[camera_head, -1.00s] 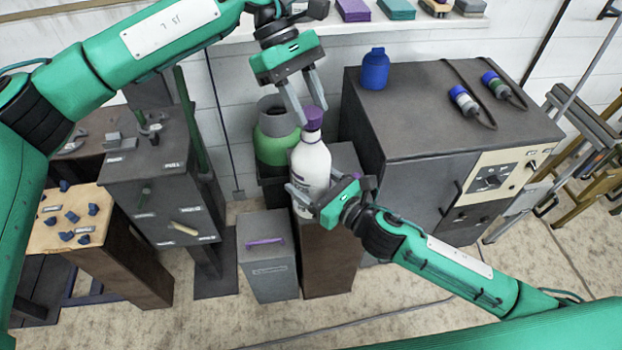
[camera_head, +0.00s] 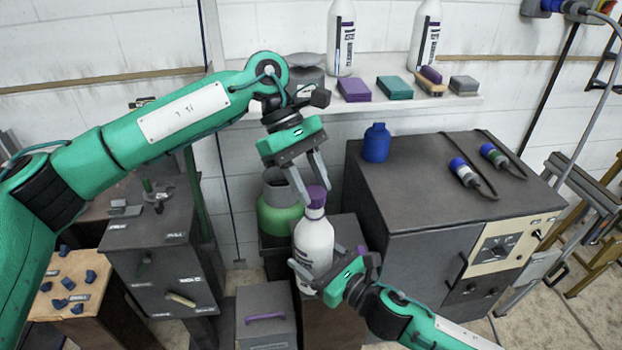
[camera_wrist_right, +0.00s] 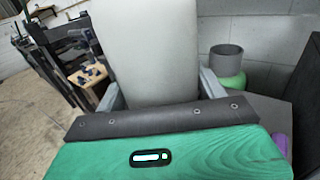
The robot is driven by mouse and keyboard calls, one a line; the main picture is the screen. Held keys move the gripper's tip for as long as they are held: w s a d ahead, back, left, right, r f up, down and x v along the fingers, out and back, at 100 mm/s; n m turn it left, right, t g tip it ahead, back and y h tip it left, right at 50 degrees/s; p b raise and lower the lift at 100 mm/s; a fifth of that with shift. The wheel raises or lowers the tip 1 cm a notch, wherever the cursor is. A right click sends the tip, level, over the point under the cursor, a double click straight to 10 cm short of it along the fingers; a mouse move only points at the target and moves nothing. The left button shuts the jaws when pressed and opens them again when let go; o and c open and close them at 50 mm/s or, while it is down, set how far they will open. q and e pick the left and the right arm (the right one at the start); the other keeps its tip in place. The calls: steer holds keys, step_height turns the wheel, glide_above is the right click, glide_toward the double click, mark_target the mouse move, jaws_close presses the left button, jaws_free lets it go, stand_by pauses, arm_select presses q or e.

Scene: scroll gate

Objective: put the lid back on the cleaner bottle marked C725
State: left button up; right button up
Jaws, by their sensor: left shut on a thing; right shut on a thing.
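A white bottle (camera_head: 314,242) stands on a brown pedestal (camera_head: 325,322), with a purple lid (camera_head: 316,198) at its top. My left gripper (camera_head: 314,188) comes down from above and is shut on the lid, which is on or right at the bottle's neck; I cannot tell if it is seated. My right gripper (camera_head: 316,262) is shut around the bottle's lower body. In the right wrist view the bottle (camera_wrist_right: 147,50) fills the space between the fingers (camera_wrist_right: 160,97). No C725 marking can be read on the side that shows.
A green container (camera_head: 277,220) stands close behind the bottle, left. A dark cabinet (camera_head: 405,190) with a blue bottle (camera_head: 376,143) is to the right. A wall shelf (camera_head: 460,103) holds two white bottles and several blocks. A grey box (camera_head: 265,302) stands at front left.

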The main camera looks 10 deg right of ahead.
arm_select(q)
steer(key=shift+f, duration=0.5)
steer(key=shift+f, duration=0.55)
